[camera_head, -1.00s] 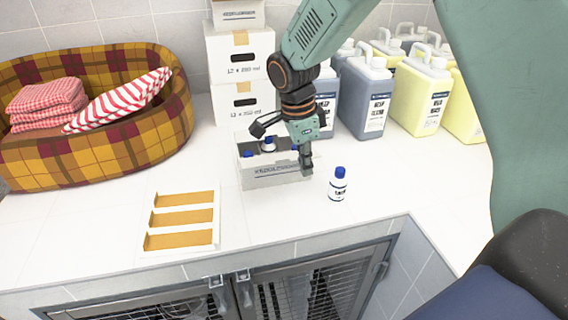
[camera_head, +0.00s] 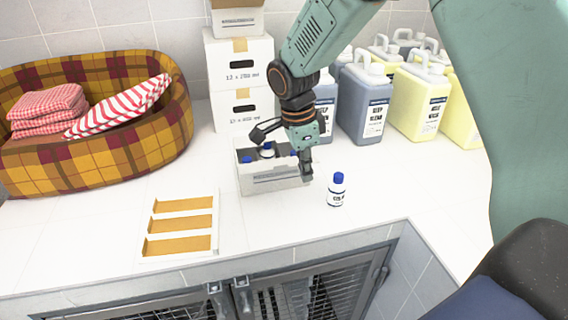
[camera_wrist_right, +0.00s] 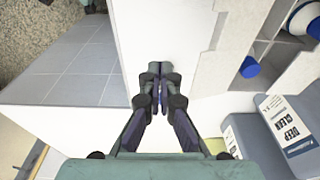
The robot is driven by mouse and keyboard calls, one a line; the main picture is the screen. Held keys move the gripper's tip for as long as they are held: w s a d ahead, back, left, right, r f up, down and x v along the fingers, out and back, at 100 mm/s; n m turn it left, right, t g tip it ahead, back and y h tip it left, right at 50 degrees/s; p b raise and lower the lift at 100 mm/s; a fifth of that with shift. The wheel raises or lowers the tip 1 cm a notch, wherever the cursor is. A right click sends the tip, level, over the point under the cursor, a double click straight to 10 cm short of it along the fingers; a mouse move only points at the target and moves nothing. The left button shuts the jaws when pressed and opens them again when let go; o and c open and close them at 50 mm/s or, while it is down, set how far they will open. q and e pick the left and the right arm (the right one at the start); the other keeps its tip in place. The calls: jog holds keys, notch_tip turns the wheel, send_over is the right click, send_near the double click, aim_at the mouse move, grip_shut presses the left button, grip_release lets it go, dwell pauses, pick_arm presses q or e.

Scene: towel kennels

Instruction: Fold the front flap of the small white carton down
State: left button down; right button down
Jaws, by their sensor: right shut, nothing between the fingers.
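The small white carton (camera_head: 262,184) stands on the counter with its top open, and bottles with blue caps show inside. My right gripper (camera_head: 306,174) is shut and empty, pointing down at the carton's front right corner. In the right wrist view the shut fingers (camera_wrist_right: 160,92) are over the white counter, with the carton's wall (camera_wrist_right: 205,73) to their right. Contact with the carton cannot be told. My left gripper is out of view.
A white bottle with a blue cap (camera_head: 337,191) stands right of the carton. A white rack with orange strips (camera_head: 216,228) lies front left. Stacked cartons (camera_head: 226,93) and grey and yellow jugs (camera_head: 363,107) stand behind. A plaid pet bed (camera_head: 92,158) fills the left.

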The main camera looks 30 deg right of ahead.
aim_at(297, 162)
jog(key=shift+w, duration=0.15)
jog(key=shift+a+f, duration=0.1)
jog(key=shift+w+d+f+b, duration=0.1)
jog(key=shift+w+d+f, duration=0.15)
jog(key=shift+w+f, duration=0.45)
jog(key=shift+w+d+f+b, duration=0.15)
jog(key=shift+w+d+f, duration=0.15)
jog(key=shift+w, duration=0.75)
jog(key=shift+w+d+f+b, duration=0.1)
jog(key=shift+w+d+f, duration=0.1)
jog(key=shift+w+f, duration=0.55)
jog(key=shift+w+r, duration=0.15)
jog(key=shift+r, duration=0.1)
jog(key=shift+w+d+r+p, duration=0.1)
jog(key=shift+w+r+p, duration=0.15)
jog(key=shift+r+p, duration=0.6)
jog(key=shift+w+d+r+p, duration=0.1)
jog(key=shift+w+r+p, duration=0.15)
jog(key=shift+r+p, duration=0.55)
jog(key=shift+w+r+p, duration=0.25)
jog(key=shift+r+p, duration=0.4)
jog(key=shift+r, duration=0.35)
